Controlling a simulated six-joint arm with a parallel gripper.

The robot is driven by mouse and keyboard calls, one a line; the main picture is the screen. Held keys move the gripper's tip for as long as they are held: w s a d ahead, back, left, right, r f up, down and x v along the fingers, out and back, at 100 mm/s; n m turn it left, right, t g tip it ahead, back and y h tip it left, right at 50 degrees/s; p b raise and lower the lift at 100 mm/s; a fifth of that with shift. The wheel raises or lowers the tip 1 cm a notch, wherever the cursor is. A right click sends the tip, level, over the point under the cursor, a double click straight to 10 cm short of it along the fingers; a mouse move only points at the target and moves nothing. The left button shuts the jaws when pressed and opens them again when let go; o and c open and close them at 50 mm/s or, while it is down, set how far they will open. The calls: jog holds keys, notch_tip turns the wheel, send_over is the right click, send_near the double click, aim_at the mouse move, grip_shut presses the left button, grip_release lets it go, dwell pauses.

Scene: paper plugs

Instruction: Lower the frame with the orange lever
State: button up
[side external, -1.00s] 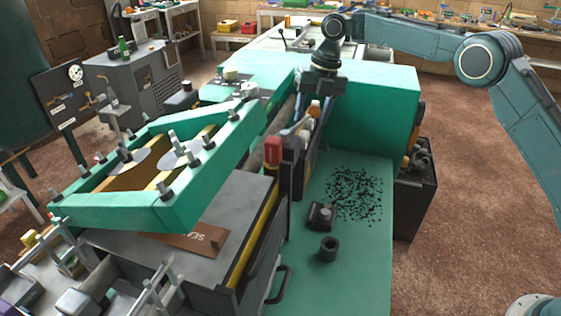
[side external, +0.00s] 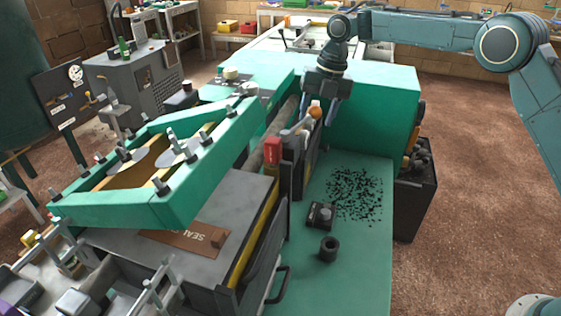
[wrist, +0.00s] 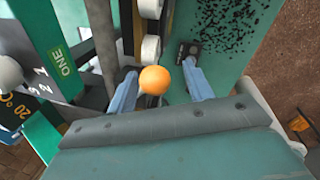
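The orange lever's round knob (side external: 315,110) shows at the top of the row of levers beside the press. In the wrist view the orange knob (wrist: 154,80) appears between the two blue fingers of my gripper (wrist: 160,68), with gaps on both sides. My gripper (side external: 316,118) is open and points down over the lever; I see no finger contact. The lever's shaft is mostly hidden below the knob. The green frame (side external: 180,207) is raised and tilted over the grey bed, its near end clear of it.
A red-topped lever (side external: 272,150) and white knobs stand close to the orange one. The green housing (side external: 375,105) rises just right of my gripper. A black box (side external: 320,214) and a dark ring (side external: 328,248) sit on the green deck (side external: 350,275), with black specks near them.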

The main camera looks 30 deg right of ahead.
jog(key=s+a+m+t+h, duration=0.1)
jog(key=s+a+m+h, duration=0.15)
jog(key=s+m, duration=0.65)
notch_tip(320, 180, up, 14)
jog(key=s+m, duration=0.2)
jog(key=s, duration=0.1)
jog(key=s+d+r+m, duration=0.1)
jog(key=s+d+m, duration=0.2)
jog(key=s+m, duration=0.1)
jog(key=s+d+r+m+t, duration=0.1)
jog(key=s+d+m, duration=0.2)
jog(key=s, duration=0.4)
jog(key=shift+s+d+r+m+t+y, duration=0.15)
jog(key=shift+d+r+m+t+y, duration=0.2)
jog(key=shift+d+m+y, duration=0.15)
dwell(0.6)
jog(key=shift+s+d, duration=0.1)
jog(key=shift+s, duration=0.05)
